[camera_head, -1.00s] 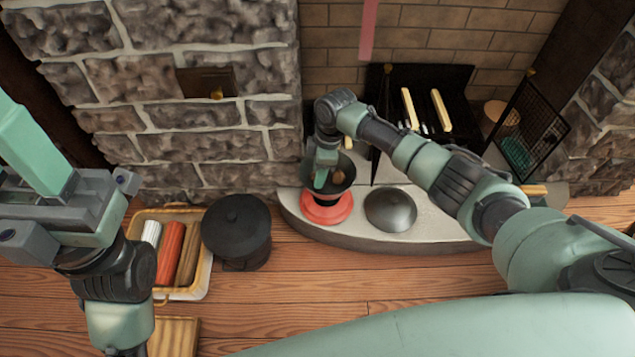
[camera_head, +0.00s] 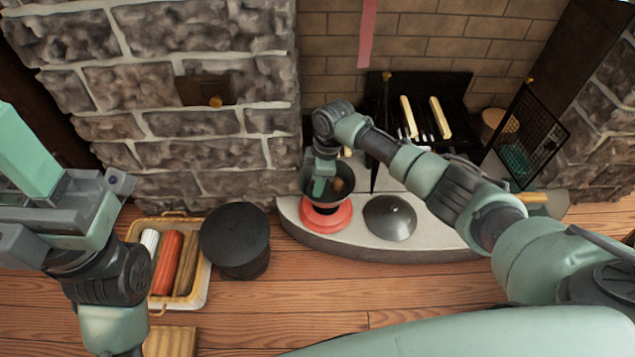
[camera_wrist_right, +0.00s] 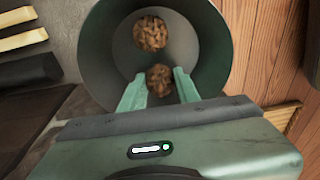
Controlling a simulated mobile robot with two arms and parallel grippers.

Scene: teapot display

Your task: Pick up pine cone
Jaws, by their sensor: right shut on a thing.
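A dark round bowl (camera_head: 345,197) stands on a red base (camera_head: 327,219) on the pale hearth. In the right wrist view the bowl (camera_wrist_right: 215,45) holds two brown pine cones. One pine cone (camera_wrist_right: 160,79) is between the fingertips of my right gripper (camera_wrist_right: 158,88), which is shut on it inside the bowl. The other pine cone (camera_wrist_right: 150,33) lies apart, farther from the fingers. In the head view my right gripper (camera_head: 319,187) reaches down into the bowl, beside a pine cone (camera_head: 338,185). My left gripper (camera_head: 40,165) is at the far left; its jaw opening cannot be made out.
A grey metal dome (camera_head: 390,217) stands right of the red base. A black bin (camera_head: 236,240) and a tray (camera_head: 205,285) with coloured rolls are on the wooden floor. Behind are a fireplace rack (camera_head: 450,95) and a mesh screen (camera_head: 532,130). Open floor lies in front.

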